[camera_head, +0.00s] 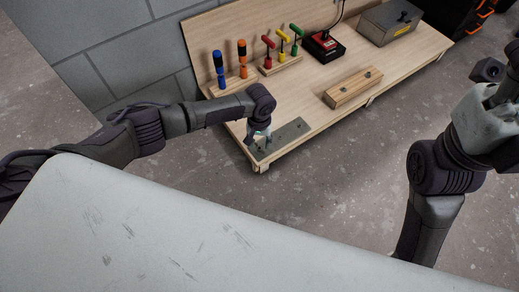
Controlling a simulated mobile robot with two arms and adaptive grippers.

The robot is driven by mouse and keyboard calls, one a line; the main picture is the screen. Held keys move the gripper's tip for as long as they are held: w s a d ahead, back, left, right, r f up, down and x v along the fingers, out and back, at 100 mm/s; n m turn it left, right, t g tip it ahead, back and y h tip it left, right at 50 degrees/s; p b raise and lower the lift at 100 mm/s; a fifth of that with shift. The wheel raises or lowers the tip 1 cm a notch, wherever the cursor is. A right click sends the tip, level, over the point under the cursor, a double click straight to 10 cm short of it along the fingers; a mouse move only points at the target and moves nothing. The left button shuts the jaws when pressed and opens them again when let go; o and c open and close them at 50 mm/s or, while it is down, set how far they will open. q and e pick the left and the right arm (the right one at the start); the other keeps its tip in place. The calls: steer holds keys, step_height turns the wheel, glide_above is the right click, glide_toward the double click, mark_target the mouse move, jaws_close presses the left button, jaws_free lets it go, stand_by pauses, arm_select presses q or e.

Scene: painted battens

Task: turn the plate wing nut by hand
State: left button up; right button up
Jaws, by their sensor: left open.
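A grey metal plate (291,133) lies at the near left corner of the low wooden bench. My left gripper (259,140) reaches down over the left part of this plate. It is open. Small fittings show at its fingertips, but the wing nut is too small and too covered by the gripper to make out. I cannot tell whether the fingers touch it. My right arm (440,180) stands at the right, away from the bench, and its fingertips are not in view.
On the bench (300,90) stand blue and orange screwdrivers (219,70), red, yellow and green handled tools (282,50), a red and black device (323,46), a grey box (389,20) and a wooden block (353,88). A block wall (110,50) is behind. Bare floor lies in front.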

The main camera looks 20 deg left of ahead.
mark_target(259, 148)
arm_select(q)
steer(key=shift+f+b, duration=0.65)
steer(key=shift+f, duration=0.9)
jaws_close()
